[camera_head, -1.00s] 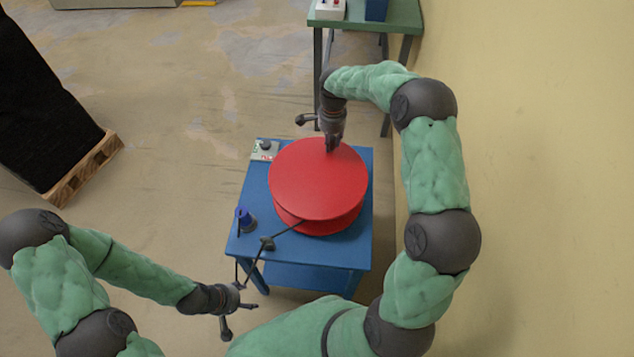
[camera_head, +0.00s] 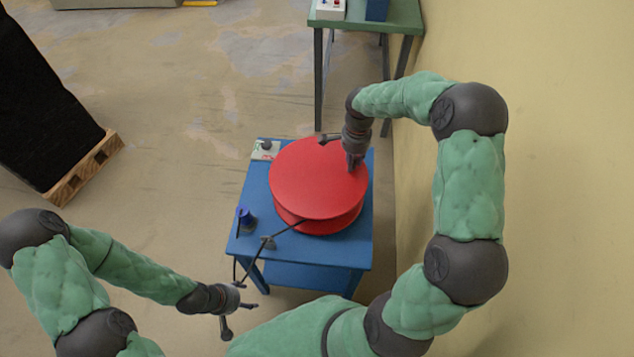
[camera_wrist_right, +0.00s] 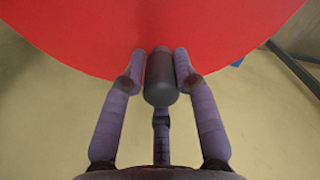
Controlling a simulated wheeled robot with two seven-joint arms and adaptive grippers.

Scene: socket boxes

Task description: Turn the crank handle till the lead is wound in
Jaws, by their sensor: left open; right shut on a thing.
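A red reel (camera_head: 318,180) stands on a blue table (camera_head: 253,208). A dark lead (camera_head: 285,231) runs from the reel's front down past the table's front left edge. My right gripper (camera_head: 354,163) is above the reel's right part. In the right wrist view my right gripper (camera_wrist_right: 160,72) is shut around a dark grey crank handle (camera_wrist_right: 161,85), with the red disc behind it. In the head view the handle is hidden by the fingers. My left gripper (camera_head: 239,312) is open and empty, low in front of the table's left corner.
A small light box with a dark knob (camera_head: 265,149) and a blue socket (camera_head: 245,217) sit on the table's left side. A green table (camera_head: 400,15) stands behind. A yellow wall (camera_head: 540,120) is on the right. A black object on a pallet (camera_head: 85,168) is at left.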

